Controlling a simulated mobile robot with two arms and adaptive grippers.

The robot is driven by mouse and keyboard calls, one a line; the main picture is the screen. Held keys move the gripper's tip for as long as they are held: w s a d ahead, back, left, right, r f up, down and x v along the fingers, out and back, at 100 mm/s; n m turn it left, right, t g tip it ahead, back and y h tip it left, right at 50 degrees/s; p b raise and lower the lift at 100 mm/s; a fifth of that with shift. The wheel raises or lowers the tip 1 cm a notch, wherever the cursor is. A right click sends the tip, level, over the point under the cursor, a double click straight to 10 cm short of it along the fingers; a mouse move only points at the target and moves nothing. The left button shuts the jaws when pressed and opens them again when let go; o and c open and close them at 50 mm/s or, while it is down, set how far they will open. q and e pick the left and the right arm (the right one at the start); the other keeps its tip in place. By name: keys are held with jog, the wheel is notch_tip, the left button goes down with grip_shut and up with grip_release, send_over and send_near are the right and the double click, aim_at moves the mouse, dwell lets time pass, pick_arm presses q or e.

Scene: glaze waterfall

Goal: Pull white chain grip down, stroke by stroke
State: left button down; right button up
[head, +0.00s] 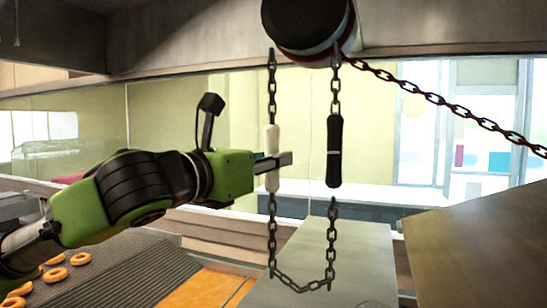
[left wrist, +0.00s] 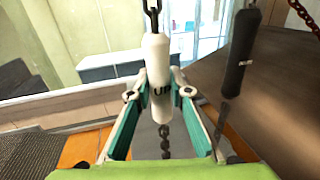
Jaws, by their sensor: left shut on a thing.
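The white chain grip (head: 271,144) hangs upright on the left run of a dark chain loop (head: 272,235). My right gripper is not in view.
A dark round drum (head: 306,22) above carries the chain. A second chain (head: 440,100) runs from it down to the right. Ring-shaped doughnuts (head: 55,274) lie on a conveyor at lower left. A brown slanted panel (head: 480,240) fills the lower right.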

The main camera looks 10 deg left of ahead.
aim_at(267, 187)
pick_arm(q)
notch_tip(267, 187, down, 5)
jog(key=shift+d+r+b, duration=0.1)
jog(key=shift+d+b, duration=0.05)
jog(key=shift+b, duration=0.55)
notch_tip(267, 187, down, 12)
jog(key=b, duration=0.6)
jog(key=shift+r, duration=0.4)
notch_tip(267, 187, up, 10)
jog(key=p, duration=1)
jog(key=shift+r, duration=0.15)
jog(key=shift+r+b, duration=0.4)
jog(key=shift+r, duration=0.05)
notch_tip(267, 187, up, 6)
jog(key=shift+r, duration=0.25)
jog(key=shift+f, duration=0.1)
